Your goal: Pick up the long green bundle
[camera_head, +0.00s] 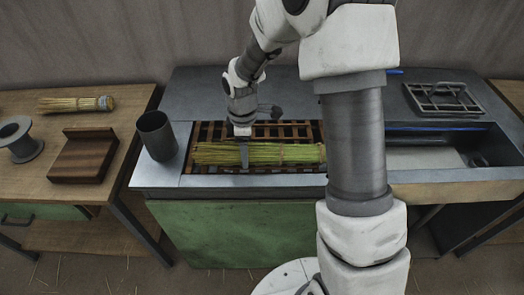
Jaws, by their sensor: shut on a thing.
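The long green bundle (270,153) lies lengthwise, left to right, over the slatted brown rack in the middle bench. Its right end is hidden behind my arm. My gripper (244,158) is pointed down at the bundle, left of its middle, and is shut on it, with a finger showing on the near side. I cannot tell whether the bundle is clear of the slats.
A dark metal cup (157,136) stands left of the rack. The left table holds a short straw bundle (72,104), a grey spool (20,140) and a brown wooden block (84,158). A metal frame (443,99) and a sink-like basin (425,158) are at right.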

